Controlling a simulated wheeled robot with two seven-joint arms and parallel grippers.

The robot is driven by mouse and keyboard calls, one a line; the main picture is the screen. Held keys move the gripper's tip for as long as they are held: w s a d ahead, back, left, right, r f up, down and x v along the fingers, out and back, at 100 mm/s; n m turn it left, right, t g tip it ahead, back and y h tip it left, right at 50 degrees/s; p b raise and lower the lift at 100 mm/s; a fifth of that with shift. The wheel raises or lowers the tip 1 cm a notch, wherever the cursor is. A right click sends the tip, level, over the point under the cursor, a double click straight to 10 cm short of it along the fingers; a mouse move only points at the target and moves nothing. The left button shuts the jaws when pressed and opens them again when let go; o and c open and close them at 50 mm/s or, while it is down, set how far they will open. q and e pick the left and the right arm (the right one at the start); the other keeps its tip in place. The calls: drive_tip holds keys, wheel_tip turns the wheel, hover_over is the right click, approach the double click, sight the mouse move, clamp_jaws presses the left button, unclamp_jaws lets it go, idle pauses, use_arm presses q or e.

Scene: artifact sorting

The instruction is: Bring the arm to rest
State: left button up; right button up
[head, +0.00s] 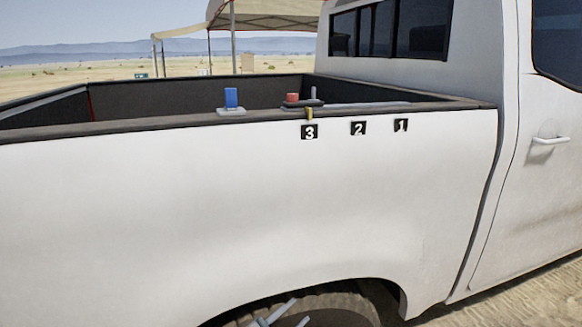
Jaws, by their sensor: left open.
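My left gripper (301,309) shows at the bottom edge of the head view, in front of the truck's dark wheel arch. Its two grey fingers are apart, with nothing seen between them. Most of the left arm is below the picture. My right gripper is not in view.
A white pickup truck (200,210) fills most of the view. On its bed rim are a blue block on a grey base (231,100) and a dark tray (303,105) with a red piece. Labels 3 (309,132), 2 (358,128) and 1 (401,125) mark its side.

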use_arm(q)
drive_tip(key=s+a+f+n+g+y+b, duration=0.1)
drive_tip(key=s+a+f+n+y, duration=0.3)
drive_tip(key=s+f, duration=0.7)
drive_tip(key=s+a+f+n+g+y, duration=0.2)
drive_tip(key=s+a+f, duration=0.4)
drive_tip(key=f, duration=0.8)
drive_tip(key=s+a+f+n+g+y+b, duration=0.1)
drive_tip(key=s+a+f+n+y, duration=0.3)
drive_tip(key=s+f, duration=0.7)
drive_tip(key=s+a+f+n+g, duration=0.1)
drive_tip(key=s+a+f+g, duration=0.2)
drive_tip(key=s, duration=1.2)
drive_tip(key=s+a+f+n+g+y+b, duration=0.1)
drive_tip(key=s+a+f+g, duration=0.2)
drive_tip(key=s+f, duration=0.6)
drive_tip(key=s+a+f+n+g+y+b, duration=0.1)
drive_tip(key=s+a+f+g, duration=0.2)
drive_tip(key=s, duration=1.8)
drive_tip(key=a+f, duration=0.3)
drive_tip(key=f, duration=0.1)
drive_tip(key=shift+a, duration=0.25)
